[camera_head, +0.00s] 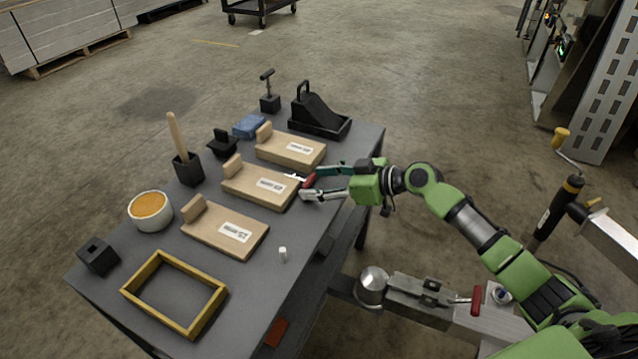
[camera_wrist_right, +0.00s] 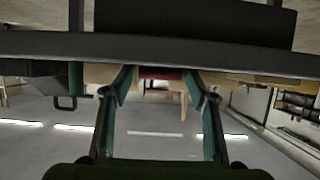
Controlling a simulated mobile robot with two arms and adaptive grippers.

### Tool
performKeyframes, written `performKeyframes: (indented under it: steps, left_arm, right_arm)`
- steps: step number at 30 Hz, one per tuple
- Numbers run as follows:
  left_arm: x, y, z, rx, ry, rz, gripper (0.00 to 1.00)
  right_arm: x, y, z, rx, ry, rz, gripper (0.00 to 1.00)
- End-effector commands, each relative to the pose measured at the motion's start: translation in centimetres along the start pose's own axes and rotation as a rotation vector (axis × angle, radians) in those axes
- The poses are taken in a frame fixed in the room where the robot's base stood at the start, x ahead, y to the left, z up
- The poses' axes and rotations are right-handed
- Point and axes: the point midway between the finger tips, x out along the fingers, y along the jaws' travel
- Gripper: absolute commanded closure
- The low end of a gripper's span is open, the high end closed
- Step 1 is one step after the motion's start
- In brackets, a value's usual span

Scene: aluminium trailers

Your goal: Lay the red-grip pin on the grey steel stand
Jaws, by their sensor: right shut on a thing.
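The red-grip pin (camera_head: 309,181) is between the fingers of my right gripper (camera_head: 312,184), with a thin pale tip pointing left. Its red grip also shows between the fingertips in the right wrist view (camera_wrist_right: 160,73). My right gripper is shut on it at the right edge of the grey steel stand (camera_head: 255,285), a dark grey table-like surface, beside the middle wooden block (camera_head: 258,186). I cannot tell whether the pin touches the stand top. The fingers hide part of the pin. My left gripper is not in view.
A trailer coupler with a red handle (camera_head: 476,301) lies below right.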

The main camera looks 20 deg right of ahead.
Motion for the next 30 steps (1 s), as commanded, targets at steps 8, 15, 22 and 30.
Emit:
performKeyframes:
  steps: [8, 15, 22, 30]
  left_arm:
    - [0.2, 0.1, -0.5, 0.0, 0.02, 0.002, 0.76]
    - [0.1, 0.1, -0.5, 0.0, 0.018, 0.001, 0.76]
    - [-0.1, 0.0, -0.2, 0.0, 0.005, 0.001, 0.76]
    - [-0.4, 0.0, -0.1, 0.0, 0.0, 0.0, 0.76]
  right_arm:
    - [0.0, 0.0, 0.0, 0.0, 0.001, 0.001, 0.91]
    - [0.0, 0.0, 0.0, 0.0, 0.0, 0.001, 0.3]
    - [-0.1, 0.0, -0.1, 0.0, 0.0, 0.001, 0.3]
    - [-4.6, 0.1, 0.1, 0.0, -0.004, 0.003, 0.3]
